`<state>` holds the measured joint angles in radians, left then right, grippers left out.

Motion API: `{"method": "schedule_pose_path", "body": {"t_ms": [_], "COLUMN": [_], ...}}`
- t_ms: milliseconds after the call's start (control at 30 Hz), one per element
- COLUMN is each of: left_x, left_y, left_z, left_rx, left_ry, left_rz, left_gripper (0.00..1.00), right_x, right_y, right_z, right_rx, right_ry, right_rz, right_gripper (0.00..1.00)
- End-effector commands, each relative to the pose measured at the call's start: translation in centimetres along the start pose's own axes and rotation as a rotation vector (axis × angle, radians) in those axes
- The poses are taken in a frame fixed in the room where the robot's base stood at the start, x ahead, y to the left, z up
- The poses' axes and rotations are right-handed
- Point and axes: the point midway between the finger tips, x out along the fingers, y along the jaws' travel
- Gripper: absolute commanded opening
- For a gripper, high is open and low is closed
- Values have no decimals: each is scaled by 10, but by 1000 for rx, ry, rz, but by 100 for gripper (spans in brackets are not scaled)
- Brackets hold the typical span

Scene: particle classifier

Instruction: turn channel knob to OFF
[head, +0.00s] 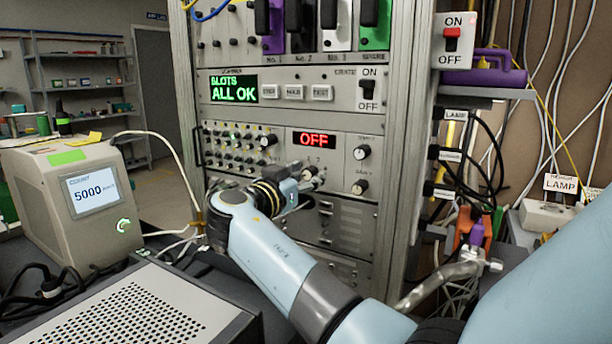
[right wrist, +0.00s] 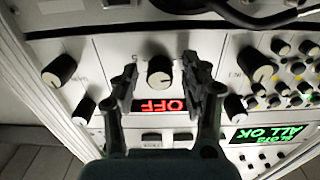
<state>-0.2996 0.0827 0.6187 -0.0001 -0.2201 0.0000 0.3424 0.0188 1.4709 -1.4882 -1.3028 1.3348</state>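The red display (head: 314,140) on the rack panel reads OFF. It also shows upside down in the right wrist view (right wrist: 165,105). The channel knob (right wrist: 160,70), black with a light mark, sits beside this display. My right gripper (right wrist: 160,75) is open, with one finger on each side of the knob and a visible gap on both sides. In the head view my right gripper (head: 312,180) is at the panel just under the display, and it mostly hides the knob. My left gripper is not in view.
Other black knobs sit close by, such as an upper one (head: 362,152) and a lower one (head: 360,187). A green display (head: 233,89) reads ALL OK. A beige box with a 5000 screen (head: 95,190) stands left. A perforated metal case (head: 140,310) lies in front.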

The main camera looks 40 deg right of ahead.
Motion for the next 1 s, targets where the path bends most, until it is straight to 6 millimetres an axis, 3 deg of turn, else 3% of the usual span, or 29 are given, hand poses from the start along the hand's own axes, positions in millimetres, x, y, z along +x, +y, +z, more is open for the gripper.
{"method": "schedule_pose_path", "body": {"t_ms": [33,333,467,733,1000], "left_x": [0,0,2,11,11], "left_y": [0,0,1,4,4], "left_z": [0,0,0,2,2], "left_rx": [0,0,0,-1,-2], "left_ry": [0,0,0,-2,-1], "left_rz": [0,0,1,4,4], "left_gripper": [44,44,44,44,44], "right_x": [0,0,0,0,0], "right_y": [0,0,0,0,0], "right_z": [0,0,0,0,-1], "right_rx": [0,0,-15,-224,-254], "right_ry": [0,1,1,4,4], "right_rz": [0,0,0,0,0], "right_gripper": [38,0,0,0,0]}}
